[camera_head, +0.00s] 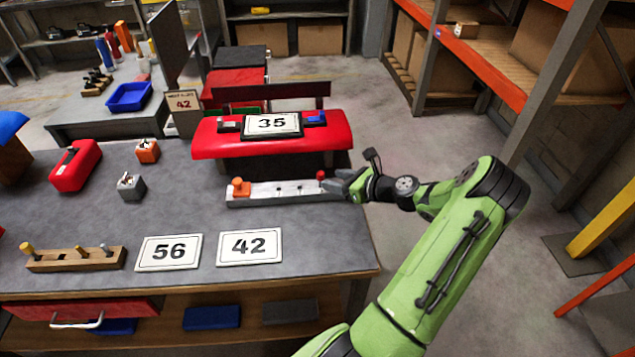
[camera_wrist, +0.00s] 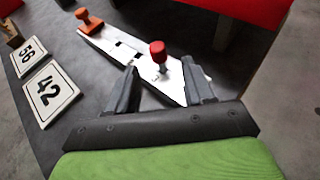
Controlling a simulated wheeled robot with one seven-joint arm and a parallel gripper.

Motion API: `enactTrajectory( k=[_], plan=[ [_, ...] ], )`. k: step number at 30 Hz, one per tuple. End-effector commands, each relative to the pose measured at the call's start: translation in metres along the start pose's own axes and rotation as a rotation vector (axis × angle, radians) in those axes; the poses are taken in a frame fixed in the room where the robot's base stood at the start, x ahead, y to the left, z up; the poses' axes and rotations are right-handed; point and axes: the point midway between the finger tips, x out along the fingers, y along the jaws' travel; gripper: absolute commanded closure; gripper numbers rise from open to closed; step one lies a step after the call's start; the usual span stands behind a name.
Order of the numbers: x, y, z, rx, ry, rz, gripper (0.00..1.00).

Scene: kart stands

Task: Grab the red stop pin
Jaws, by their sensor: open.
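The red stop pin (camera_head: 321,175) stands upright at the right end of a long white bar (camera_head: 262,197) on the grey table. In the wrist view the pin's red round head (camera_wrist: 157,48) sits on a short pale shaft above the bar (camera_wrist: 112,45). My gripper (camera_head: 340,183) is at the right end of the bar, close to the pin. In the wrist view its two dark fingers (camera_wrist: 160,75) are apart and empty, with the pin just beyond and between the tips. I cannot tell whether a finger touches the bar.
An orange knob (camera_head: 240,187) stands at the bar's left end. A red kart stand (camera_head: 272,145) with plate 35 is close behind the bar. Number plates 56 (camera_head: 169,253) and 42 (camera_head: 249,247) lie in front. A wooden pin block (camera_head: 76,259) is at front left.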

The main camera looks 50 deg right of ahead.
Motion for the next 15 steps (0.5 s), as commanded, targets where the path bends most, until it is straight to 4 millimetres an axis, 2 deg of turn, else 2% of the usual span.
enactTrajectory(
  k=[1, 3, 7, 12, 15],
  plan=[
    [0.013, 0.001, -0.003, -0.002, 0.000, 0.002, 0.48],
    [0.024, 0.001, -0.002, -0.001, 0.001, 0.002, 0.48],
    [0.038, 0.001, -0.002, -0.002, 0.001, 0.001, 0.48],
    [0.071, 0.002, -0.004, -0.004, 0.001, 0.002, 0.48],
    [0.083, 0.002, -0.003, -0.002, 0.002, 0.001, 0.48]
  ],
)
